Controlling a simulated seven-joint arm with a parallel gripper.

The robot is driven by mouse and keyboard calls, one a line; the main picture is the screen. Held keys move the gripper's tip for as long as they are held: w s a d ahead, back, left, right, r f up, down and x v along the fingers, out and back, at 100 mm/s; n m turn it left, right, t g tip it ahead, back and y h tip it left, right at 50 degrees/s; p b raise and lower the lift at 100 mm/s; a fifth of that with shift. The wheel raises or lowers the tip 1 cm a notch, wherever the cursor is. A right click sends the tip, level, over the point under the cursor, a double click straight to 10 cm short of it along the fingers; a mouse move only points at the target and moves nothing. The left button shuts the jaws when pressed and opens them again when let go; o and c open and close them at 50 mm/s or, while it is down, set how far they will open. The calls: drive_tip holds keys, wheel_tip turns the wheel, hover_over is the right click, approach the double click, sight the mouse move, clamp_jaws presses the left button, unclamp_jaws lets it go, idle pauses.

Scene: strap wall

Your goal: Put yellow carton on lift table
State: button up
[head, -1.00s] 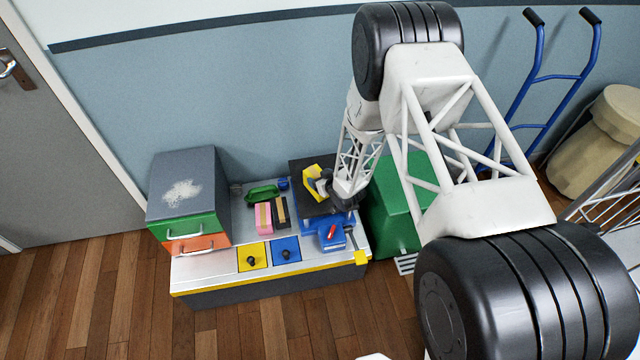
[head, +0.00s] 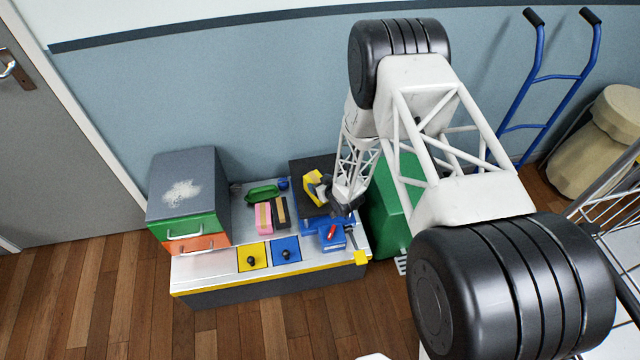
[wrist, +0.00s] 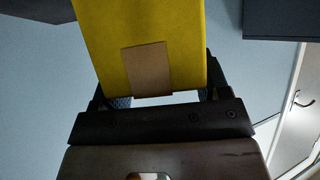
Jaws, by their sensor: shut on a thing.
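The yellow carton (head: 312,184) is held in my gripper (head: 322,188) over the dark top plate of the lift table (head: 299,167), which has blue parts below it. I cannot tell from the head view whether the carton touches the plate. In the wrist view the yellow carton (wrist: 140,25) fills the top middle, with a brown patch on its face, and my gripper (wrist: 155,98) is shut on it. My gripper and wrist hide part of the plate's right side.
A drawer unit (head: 185,190) stands at the bench's left end. Yellow and blue panels with black knobs are at the front. A green bin (head: 395,215) stands to the right.

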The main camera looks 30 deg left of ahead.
idle(0.3)
drive_tip(key=o, duration=1.1)
drive_tip(key=shift+f, duration=0.1)
drive_tip(key=shift+r, duration=0.2)
drive_tip(key=shift+s+d+r, duration=0.1)
drive_tip(key=shift+d+r, duration=0.1)
drive_tip(key=shift+d, duration=0.2)
drive_tip(key=v, duration=1.1)
